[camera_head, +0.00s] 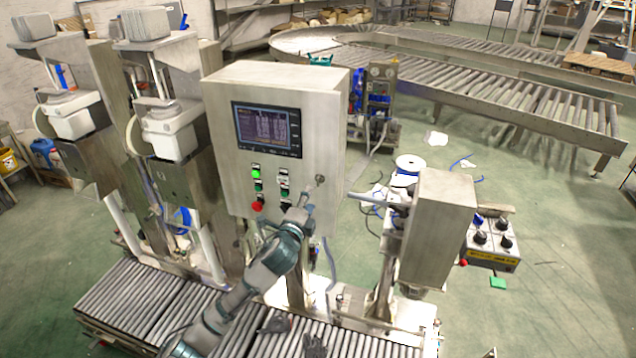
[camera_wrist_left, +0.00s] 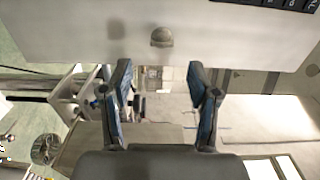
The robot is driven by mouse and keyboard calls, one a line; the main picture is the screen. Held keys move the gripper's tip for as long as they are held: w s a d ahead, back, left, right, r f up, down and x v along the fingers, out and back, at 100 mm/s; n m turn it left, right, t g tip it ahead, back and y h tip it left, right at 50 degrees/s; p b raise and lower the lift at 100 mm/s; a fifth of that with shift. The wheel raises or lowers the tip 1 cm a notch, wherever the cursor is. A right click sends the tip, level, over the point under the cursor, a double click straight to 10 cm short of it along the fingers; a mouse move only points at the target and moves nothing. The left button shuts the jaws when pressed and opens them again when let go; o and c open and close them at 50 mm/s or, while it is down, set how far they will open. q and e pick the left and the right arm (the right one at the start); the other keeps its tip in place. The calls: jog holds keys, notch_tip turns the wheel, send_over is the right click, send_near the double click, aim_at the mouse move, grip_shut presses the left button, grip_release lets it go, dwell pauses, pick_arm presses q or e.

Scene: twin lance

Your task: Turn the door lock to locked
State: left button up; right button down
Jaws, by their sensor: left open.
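The door lock (camera_head: 320,179) is a small round metal knob low on the right side of the grey control cabinet's front (camera_head: 225,180). In the left wrist view the lock (camera_wrist_left: 161,38) shows as a small rounded grey piece on the pale cabinet face, ahead of the fingers. My left gripper (camera_head: 303,203) is just below the lock in the head view, and its exact distance from the cabinet face is hard to tell. In the wrist view its two blue-and-black fingers (camera_wrist_left: 162,78) are spread apart with nothing between them. My right gripper is not seen.
The cabinet carries a screen (camera_head: 267,130), lit green buttons (camera_head: 256,174) and a red button (camera_head: 257,206) left of the lock. A smaller metal box (camera_head: 438,230) stands to the right. A roller conveyor (camera_head: 135,300) runs below, under my left arm.

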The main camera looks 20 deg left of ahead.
aim_at(318, 184)
pick_arm(q)
jog(key=w+p, duration=0.1)
jog(key=w, duration=0.6)
jog(key=shift+w+d, duration=0.1)
jog(key=shift+w, duration=0.3)
grip_shut()
